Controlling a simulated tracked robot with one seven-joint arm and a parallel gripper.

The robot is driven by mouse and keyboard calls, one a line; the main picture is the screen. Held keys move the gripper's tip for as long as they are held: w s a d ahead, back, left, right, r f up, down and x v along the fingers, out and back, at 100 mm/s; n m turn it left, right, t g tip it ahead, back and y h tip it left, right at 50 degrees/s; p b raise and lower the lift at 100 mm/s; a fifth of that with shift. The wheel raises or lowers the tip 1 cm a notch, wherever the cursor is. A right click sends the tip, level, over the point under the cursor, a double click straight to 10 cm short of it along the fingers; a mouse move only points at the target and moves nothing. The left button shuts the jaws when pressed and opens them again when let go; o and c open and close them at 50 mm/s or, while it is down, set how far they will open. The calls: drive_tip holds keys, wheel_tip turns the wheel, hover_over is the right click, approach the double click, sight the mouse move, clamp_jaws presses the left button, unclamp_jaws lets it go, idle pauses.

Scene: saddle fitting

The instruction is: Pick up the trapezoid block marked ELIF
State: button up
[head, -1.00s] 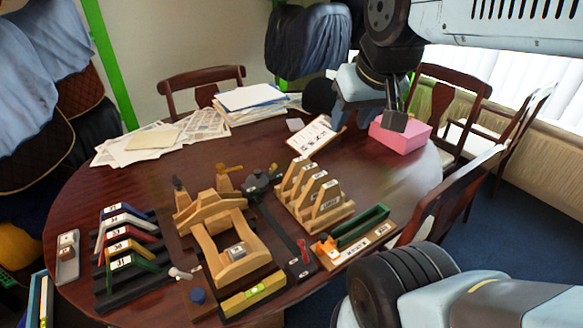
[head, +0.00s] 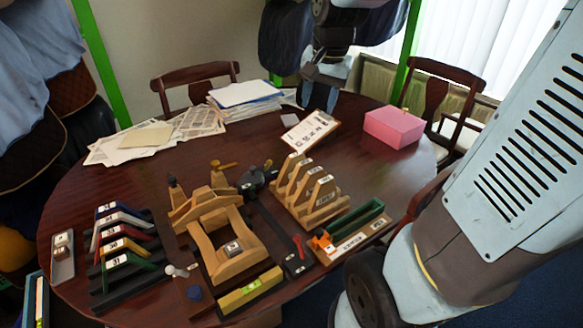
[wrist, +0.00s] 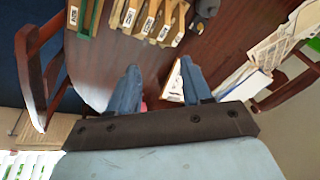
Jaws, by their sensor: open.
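Several wooden trapezoid blocks (head: 308,188) with white labels stand upright in a row on a wooden base, right of the table's middle. They also show at the top of the wrist view (wrist: 148,22). Several coloured angled blocks (head: 125,240) with labels sit on a black stepped rack at the left. The labels are too small to read, so I cannot tell which block says ELIF. My gripper (head: 318,88) is open and empty at the table's far side, well behind the wooden blocks. Its two blue fingers (wrist: 160,85) are spread apart in the wrist view.
A clipboard (head: 311,130) lies near my gripper, with a pink box (head: 394,127) to the right. Papers (head: 160,136) cover the back left. A wooden saddle frame (head: 232,245) stands between the racks. A green tray (head: 357,219) is at the right. Chairs surround the table.

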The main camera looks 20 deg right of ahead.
drive_tip(key=w+f+m+g, duration=0.2)
drive_tip(key=w+f+m, duration=0.2)
drive_tip(key=w+f, duration=0.4)
drive_tip(key=m+g, duration=0.1)
drive_tip(key=m, duration=0.3)
hover_over(300, 152)
wheel_tip(300, 152, down, 7)
drive_tip(key=shift+w+d+r, duration=0.1)
wheel_tip(300, 152, down, 9)
drive_tip(key=shift+r, duration=0.2)
drive_tip(key=shift+s+a+f, duration=0.15)
drive_tip(key=shift+a+f, duration=0.05)
drive_tip(key=shift+f, duration=1.15)
drive_tip(key=shift+s+a+f, duration=0.1)
drive_tip(key=shift+a+f, duration=0.05)
drive_tip(key=shift+f, duration=1.2)
drive_tip(key=shift+c, duration=0.2)
clamp_jaws()
